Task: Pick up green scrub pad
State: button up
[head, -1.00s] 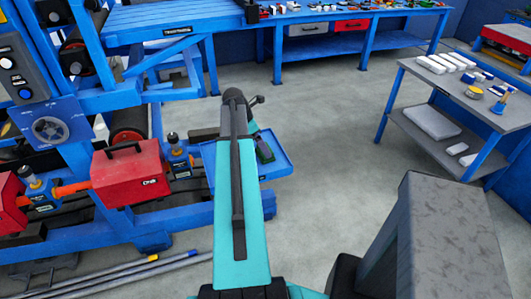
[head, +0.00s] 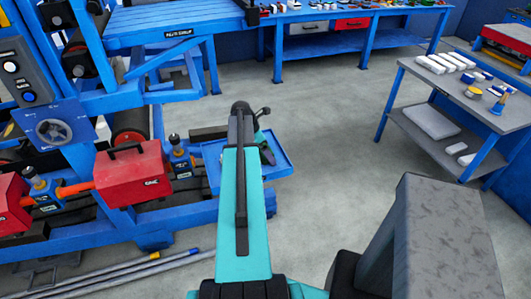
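No green scrub pad can be made out for certain. My gripper's fingers are not visible; my own arm hides that end.
A red toolbox (head: 132,172) sits on the blue machine frame at left. A grey two-shelf cart (head: 455,85) with white blocks and small items stands at right. A blue workbench (head: 350,40) runs along the back. The grey floor (head: 335,120) between is clear.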

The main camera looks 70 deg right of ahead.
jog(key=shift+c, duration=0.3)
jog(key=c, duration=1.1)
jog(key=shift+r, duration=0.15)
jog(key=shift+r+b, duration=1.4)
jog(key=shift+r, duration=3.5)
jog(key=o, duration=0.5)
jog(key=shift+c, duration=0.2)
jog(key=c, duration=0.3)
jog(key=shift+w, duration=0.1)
